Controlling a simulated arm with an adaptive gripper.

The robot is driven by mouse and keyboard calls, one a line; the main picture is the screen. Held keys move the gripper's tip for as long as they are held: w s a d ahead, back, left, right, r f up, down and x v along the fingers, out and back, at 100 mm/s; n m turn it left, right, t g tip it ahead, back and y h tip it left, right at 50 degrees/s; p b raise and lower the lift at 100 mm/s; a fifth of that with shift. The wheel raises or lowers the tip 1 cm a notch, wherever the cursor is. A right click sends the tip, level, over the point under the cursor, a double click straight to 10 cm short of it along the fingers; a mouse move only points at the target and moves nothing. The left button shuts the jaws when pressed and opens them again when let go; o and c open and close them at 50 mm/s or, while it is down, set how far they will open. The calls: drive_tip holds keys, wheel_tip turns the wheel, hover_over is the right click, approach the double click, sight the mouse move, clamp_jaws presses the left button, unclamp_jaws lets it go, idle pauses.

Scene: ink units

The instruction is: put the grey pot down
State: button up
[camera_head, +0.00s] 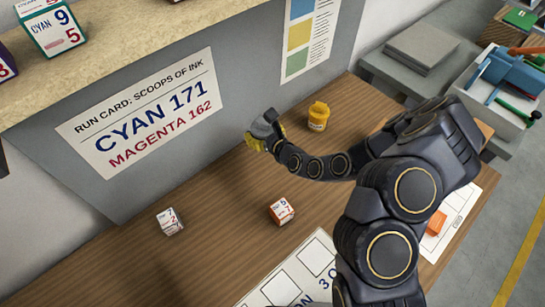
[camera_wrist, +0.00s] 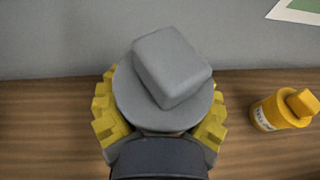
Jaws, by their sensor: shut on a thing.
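The grey pot (camera_wrist: 172,68) has a round lid with a square block-like knob. In the wrist view I see it from above, between the yellow fingers of my gripper (camera_wrist: 160,122). My gripper is shut on it. In the head view the grey pot (camera_head: 264,122) is small and partly hidden by my gripper (camera_head: 256,142), near the back edge of the wooden table (camera_head: 225,200). It appears against the grey panel behind the table. Its underside is hidden, so I cannot tell how far it is above the wood.
A yellow pot (camera_head: 318,115) stands to the right, also in the wrist view (camera_wrist: 284,110). Two number cubes, one grey-white (camera_head: 170,221) and one orange-white (camera_head: 281,211), sit on the table. A printed sheet (camera_head: 310,268) lies in front. Wood between cubes and panel is clear.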

drive_tip(key=shift+m+t+h, duration=0.4)
drive_tip(key=shift+m+h, duration=0.1)
drive_tip(key=shift+h, duration=0.1)
drive_tip(key=d+f, duration=0.1)
drive_tip(key=w+d+f, duration=0.1)
drive_tip(key=f, duration=0.1)
drive_tip(key=shift+w+d+f, duration=0.15)
drive_tip(key=shift+d+f, duration=0.05)
drive_tip(key=shift+f, duration=2.5)
drive_tip(key=shift+f, duration=0.1)
drive_tip(key=o, duration=1.3)
drive_tip(key=shift+c, duration=0.2)
drive_tip(key=shift+s+d, duration=0.2)
drive_tip(key=shift+d, duration=0.05)
drive_tip(key=shift+r+v, duration=0.2)
drive_tip(key=shift+v, duration=3.25)
